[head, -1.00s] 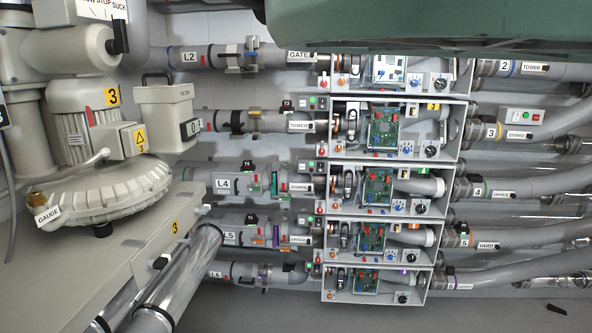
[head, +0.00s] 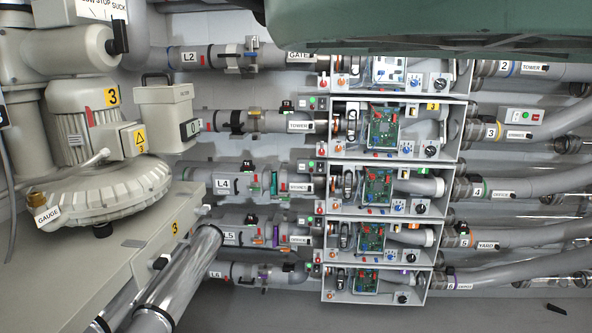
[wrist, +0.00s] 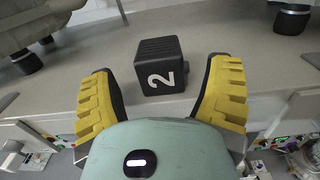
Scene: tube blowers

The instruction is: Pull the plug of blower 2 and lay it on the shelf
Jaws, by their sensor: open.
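A black block-shaped plug (wrist: 161,66) with a white 2 on its face shows in the wrist view. It appears to sit on a grey shelf (wrist: 225,75), close to the front edge. My gripper (wrist: 161,85) is open, with one yellow finger on each side of the plug and a gap to each. Nothing is held. The plug's underside and back are hidden. I cannot make out the gripper or this plug in the head view.
Black feet or blocks stand on the shelf at the left (wrist: 26,61) and right (wrist: 291,19) in the wrist view. In the head view, blower 3 (head: 80,190) stands at the left and stacked control boxes (head: 390,190) fill the middle, with grey pipes around them.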

